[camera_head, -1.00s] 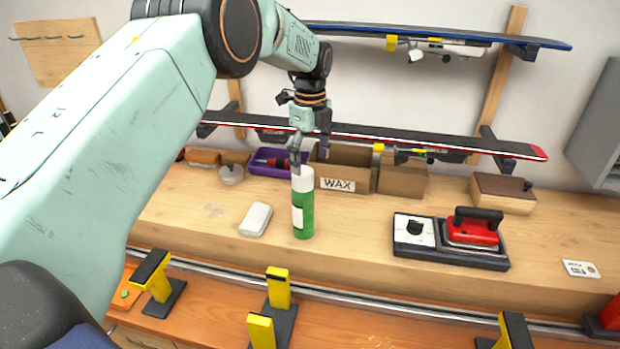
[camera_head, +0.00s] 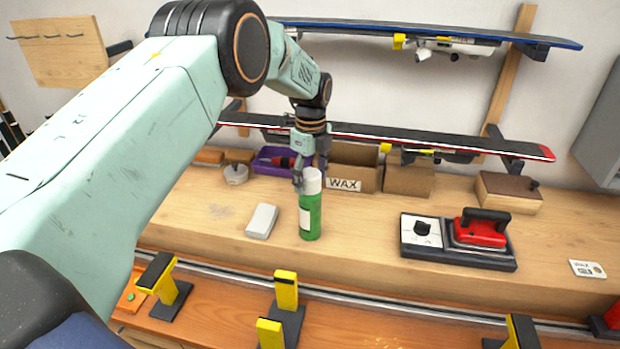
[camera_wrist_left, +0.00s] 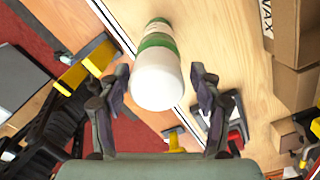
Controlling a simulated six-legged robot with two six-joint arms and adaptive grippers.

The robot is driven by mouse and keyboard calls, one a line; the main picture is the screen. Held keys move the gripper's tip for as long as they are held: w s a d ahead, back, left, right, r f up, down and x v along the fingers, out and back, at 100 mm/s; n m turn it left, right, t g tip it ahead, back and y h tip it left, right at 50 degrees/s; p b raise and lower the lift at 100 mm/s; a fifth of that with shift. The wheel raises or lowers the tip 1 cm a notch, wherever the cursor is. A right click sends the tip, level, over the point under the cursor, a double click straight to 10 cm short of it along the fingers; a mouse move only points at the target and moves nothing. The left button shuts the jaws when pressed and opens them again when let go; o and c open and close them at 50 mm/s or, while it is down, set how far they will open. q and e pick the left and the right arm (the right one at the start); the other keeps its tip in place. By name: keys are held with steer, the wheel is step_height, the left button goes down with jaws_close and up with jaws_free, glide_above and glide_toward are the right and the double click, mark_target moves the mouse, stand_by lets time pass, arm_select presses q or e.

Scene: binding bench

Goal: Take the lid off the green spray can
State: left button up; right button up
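The green spray can (camera_head: 309,218) stands upright on the wooden bench, with a white label on its side. Its white lid (camera_head: 312,181) is on top. My left gripper (camera_head: 311,172) is just above and around the level of the lid, pointing down. In the left wrist view the white lid (camera_wrist_left: 157,80) lies between the two open fingers, with a visible gap to the right finger and a small one to the left. The green can body (camera_wrist_left: 158,35) shows beyond it. My right gripper is not in view.
A grey-white block (camera_head: 262,221) lies left of the can. A WAX box (camera_head: 352,166) and purple tray (camera_head: 272,161) stand behind. A red iron (camera_head: 480,228) sits right on its base. Yellow-topped clamps (camera_head: 286,290) stand in front. Bench between can and iron is clear.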

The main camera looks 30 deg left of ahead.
arm_select(q)
steer(key=c, duration=0.3)
steer(key=shift+s+a+r, duration=0.15)
steer(key=shift+s+r, duration=0.05)
steer(key=shift+s, duration=0.1)
steer(key=shift+c, duration=1.1)
